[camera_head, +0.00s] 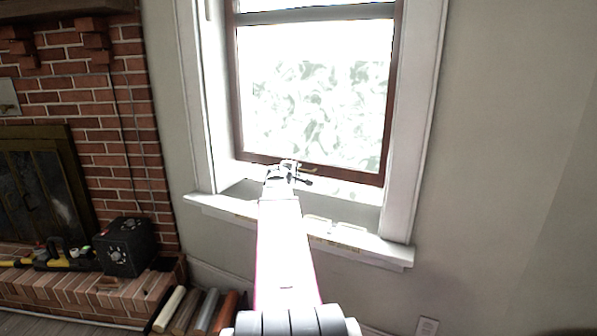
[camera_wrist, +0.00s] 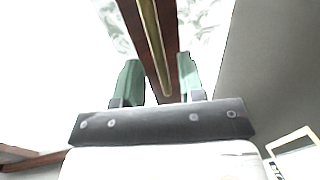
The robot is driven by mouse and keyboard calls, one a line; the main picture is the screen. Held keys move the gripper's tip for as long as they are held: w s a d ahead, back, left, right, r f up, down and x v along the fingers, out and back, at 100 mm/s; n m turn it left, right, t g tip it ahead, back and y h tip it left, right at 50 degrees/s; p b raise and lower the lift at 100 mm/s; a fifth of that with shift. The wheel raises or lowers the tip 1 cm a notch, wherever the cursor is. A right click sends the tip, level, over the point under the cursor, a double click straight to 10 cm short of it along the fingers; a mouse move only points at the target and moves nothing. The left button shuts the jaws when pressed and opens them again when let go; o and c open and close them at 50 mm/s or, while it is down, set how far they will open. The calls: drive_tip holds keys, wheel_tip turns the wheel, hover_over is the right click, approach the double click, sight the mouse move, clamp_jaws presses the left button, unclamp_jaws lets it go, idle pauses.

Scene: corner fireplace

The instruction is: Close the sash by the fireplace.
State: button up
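The window sash (camera_head: 262,159) has a brown frame and bright glass, right of the fireplace. Its lower rail runs across just above the sill, with a pale strip below it; I cannot tell how large any gap is. My gripper (camera_head: 290,174) is at this lower rail, near its middle. In the wrist view my gripper (camera_wrist: 160,65) has its two green fingers apart, one on each side of a brown bar with a brass-coloured strip (camera_wrist: 154,45). The bar lies between or just beyond the fingers; contact is not clear.
The white sill (camera_head: 375,247) juts out below the window, with small pale items on it partly behind my arm. The brick fireplace (camera_head: 75,95) is at left, with a black box (camera_head: 125,247) on its hearth. Bare wall is at right.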

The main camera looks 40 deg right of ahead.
drive_tip(key=shift+x, duration=1.4)
drive_tip(key=shift+c, duration=0.4)
clamp_jaws()
drive_tip(key=shift+f, duration=4)
drive_tip(key=shift+o, duration=0.4)
unclamp_jaws()
